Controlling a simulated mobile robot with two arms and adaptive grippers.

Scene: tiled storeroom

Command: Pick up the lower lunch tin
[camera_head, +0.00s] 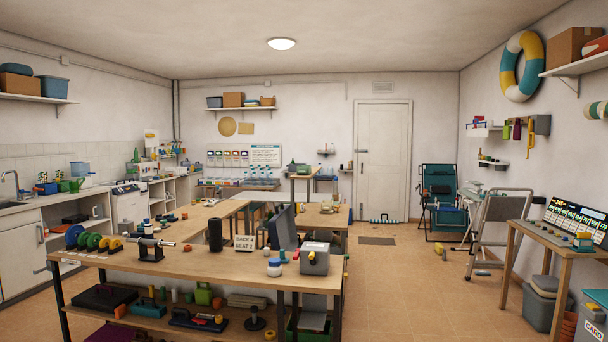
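No gripper or arm of mine shows in the head view. A small green box with a handle (203,295) stands on the bench's lower shelf and may be another. I cannot tell for sure which thing is the lower lunch tin. Both boxes are small and far off, and their fine detail is unclear.
The front workbench (200,268) fills the middle, with dumbbell plates, a black cylinder (215,235) and a sign (244,243) on it.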

